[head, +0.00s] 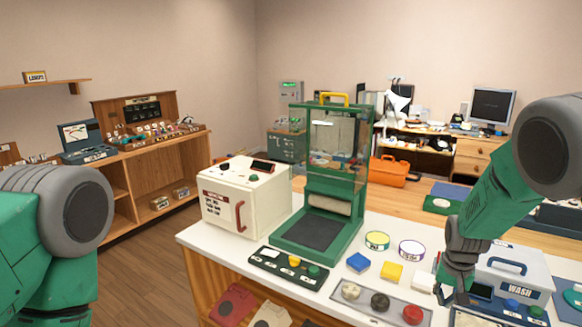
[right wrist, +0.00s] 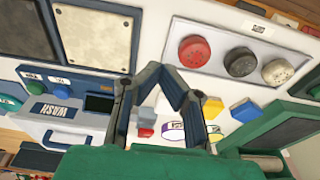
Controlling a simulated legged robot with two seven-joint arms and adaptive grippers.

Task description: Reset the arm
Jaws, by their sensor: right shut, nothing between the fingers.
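My right arm (head: 488,205) comes in from the right and hangs down over the white counter. My right gripper (head: 447,287) points down at the counter's right part, beside the blue-grey WASH box (head: 515,275). In the right wrist view the fingers of my right gripper (right wrist: 160,70) come together at their tips, with nothing held. That view also shows the WASH box (right wrist: 62,125) on the left. Part of my left arm (head: 55,235) shows at the left edge; its gripper is out of the picture.
A panel with grey, black and red knobs (head: 381,304) lies left of my right gripper. Yellow (head: 391,271) and blue (head: 358,262) blocks lie behind it. A tall green-framed press (head: 318,250) and a white oven-like box (head: 245,197) stand farther left on the counter.

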